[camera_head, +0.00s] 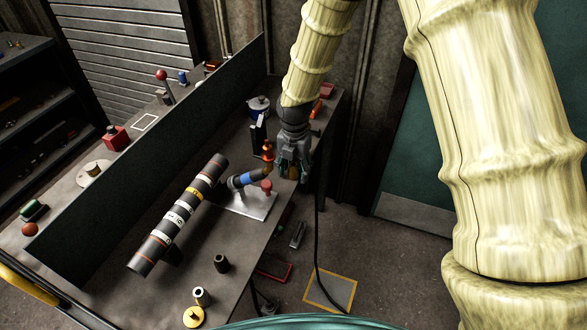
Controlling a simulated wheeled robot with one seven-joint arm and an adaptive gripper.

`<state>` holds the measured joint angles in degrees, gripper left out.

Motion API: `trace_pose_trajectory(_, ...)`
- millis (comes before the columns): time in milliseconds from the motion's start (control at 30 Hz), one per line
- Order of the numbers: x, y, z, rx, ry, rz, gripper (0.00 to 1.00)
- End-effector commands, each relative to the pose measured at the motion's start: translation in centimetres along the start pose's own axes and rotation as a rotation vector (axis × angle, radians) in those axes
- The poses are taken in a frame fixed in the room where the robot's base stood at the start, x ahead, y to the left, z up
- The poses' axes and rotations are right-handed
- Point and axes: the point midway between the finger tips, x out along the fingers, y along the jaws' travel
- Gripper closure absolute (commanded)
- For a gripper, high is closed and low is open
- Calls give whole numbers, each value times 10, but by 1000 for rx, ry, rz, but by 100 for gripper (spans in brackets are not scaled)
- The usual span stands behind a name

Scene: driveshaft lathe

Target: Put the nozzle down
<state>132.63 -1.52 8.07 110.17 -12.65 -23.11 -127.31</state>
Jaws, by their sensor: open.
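My gripper (291,172) is at the right edge of the workbench (238,262), pointing down with its jaws open. The gripper hides part of the bench edge.
A long banded shaft (178,215) lies left of the plate. An upright dark panel (150,152) runs behind it. Small cylinders (221,263) stand near the front. A black hose (318,250) hangs right of the bench to the floor.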

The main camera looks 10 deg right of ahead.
Motion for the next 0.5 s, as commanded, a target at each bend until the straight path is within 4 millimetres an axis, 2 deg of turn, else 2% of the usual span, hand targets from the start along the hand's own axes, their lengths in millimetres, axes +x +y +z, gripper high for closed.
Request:
trace_pose_trajectory(133,0,0,0,-1,0,0,47)
trace_pose_trajectory(167,0,0,0,-1,0,0,51)
trace_pose_trajectory(400,0,0,0,0,0,0,95)
trace_pose_trajectory(500,0,0,0,0,0,0,100)
